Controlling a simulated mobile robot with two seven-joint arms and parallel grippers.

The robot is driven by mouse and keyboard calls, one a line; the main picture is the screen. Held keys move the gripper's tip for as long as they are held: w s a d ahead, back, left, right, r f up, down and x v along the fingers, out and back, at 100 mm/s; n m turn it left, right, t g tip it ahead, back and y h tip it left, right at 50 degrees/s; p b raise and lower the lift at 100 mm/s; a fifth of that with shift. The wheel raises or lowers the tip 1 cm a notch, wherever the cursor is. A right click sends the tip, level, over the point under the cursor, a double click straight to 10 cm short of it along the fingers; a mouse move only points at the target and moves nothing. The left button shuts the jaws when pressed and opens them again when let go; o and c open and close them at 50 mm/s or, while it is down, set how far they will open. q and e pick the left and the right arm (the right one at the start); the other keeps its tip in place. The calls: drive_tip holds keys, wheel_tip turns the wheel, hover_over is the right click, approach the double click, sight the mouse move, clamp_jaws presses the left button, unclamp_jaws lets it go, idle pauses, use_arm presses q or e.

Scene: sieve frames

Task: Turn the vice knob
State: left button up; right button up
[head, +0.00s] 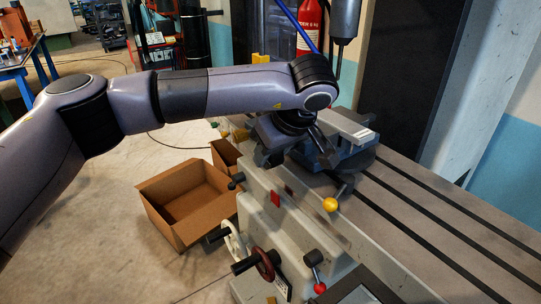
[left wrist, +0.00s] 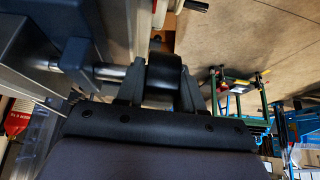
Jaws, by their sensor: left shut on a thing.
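The grey-blue vice (head: 342,148) stands on the machine table in the head view. My left gripper (head: 265,157) is at its left end, pointing down from the arm above. In the left wrist view the vice knob (left wrist: 164,72) is a dark cylinder on a metal shaft (left wrist: 110,72) that comes out of the vice body (left wrist: 88,50). The two fingers of the left gripper stand on either side of the knob and are shut on it. In the head view the knob is hidden by the gripper. My right gripper is not in view.
The slotted machine table (head: 440,225) runs to the lower right. A yellow-knobbed lever (head: 330,204), a red-knobbed lever (head: 319,287) and a handwheel (head: 266,265) stick out near its front. An open cardboard box (head: 160,215) is on the floor to the left.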

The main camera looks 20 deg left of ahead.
use_arm(q)
drive_tip(key=shift+t+y, duration=0.4)
drive_tip(key=o, duration=1)
drive_tip(key=shift+c, duration=0.2)
drive_tip(key=shift+r, duration=0.1)
drive_tip(key=v, duration=0.7)
drive_tip(key=shift+b, duration=0.35)
